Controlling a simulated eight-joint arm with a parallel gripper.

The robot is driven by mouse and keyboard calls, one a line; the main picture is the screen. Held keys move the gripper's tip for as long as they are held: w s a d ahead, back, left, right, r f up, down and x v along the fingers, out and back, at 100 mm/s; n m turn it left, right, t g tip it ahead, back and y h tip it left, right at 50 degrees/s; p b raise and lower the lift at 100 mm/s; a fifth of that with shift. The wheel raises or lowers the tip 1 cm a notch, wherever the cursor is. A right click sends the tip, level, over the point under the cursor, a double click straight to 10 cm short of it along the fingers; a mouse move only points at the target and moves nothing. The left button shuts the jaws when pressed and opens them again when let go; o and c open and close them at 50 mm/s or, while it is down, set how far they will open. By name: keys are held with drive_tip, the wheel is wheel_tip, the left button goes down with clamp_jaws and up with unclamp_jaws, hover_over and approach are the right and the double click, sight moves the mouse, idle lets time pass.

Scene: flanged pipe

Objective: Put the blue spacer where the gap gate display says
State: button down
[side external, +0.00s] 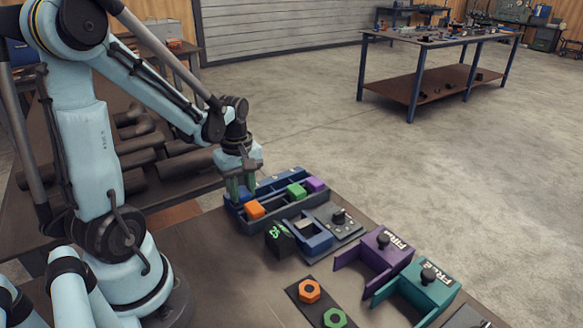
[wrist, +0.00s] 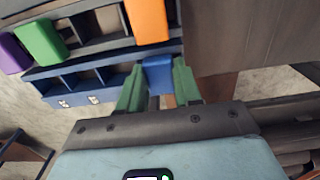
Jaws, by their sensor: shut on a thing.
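The blue spacer (wrist: 158,74) is between the green fingers of my gripper (wrist: 158,84) in the wrist view, with a finger against each side. In the side view my gripper (side external: 241,187) is low over the left end of the compartment tray (side external: 279,217), and the blue spacer (side external: 246,195) shows only in part behind the fingers. I cannot tell whether it is clear of the tray. A small black display (side external: 280,239) with green characters, too small to read surely, stands in front of the tray. Beside it is a grey and blue fixture (side external: 314,240) with a knob.
An orange block (side external: 255,209), a green block (side external: 296,190) and a purple block (side external: 316,184) sit in the tray. A purple bracket (side external: 378,256) and a teal bracket (side external: 420,290) stand at right. A dark plate (side external: 318,301) holds orange and green nuts. Bare bench lies at front left.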

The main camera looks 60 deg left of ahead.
sight(242, 192)
drive_tip(key=shift+c, duration=1.5)
unclamp_jaws()
drive_tip(key=shift+r, duration=0.1)
drive_tip(key=shift+r, duration=3.45)
drive_tip(key=w+d+r+m+t, duration=0.1)
drive_tip(key=d+m+t, duration=0.2)
drive_tip(key=d+m, duration=0.4)
drive_tip(key=w+d+r+m+t, duration=0.1)
drive_tip(key=d+m+t, duration=0.3)
drive_tip(key=d+m, duration=0.3)
drive_tip(key=m, duration=0.4)
drive_tip(key=shift+w+d+r, duration=0.25)
drive_tip(key=shift+d+r, duration=0.1)
drive_tip(key=shift+r, duration=0.05)
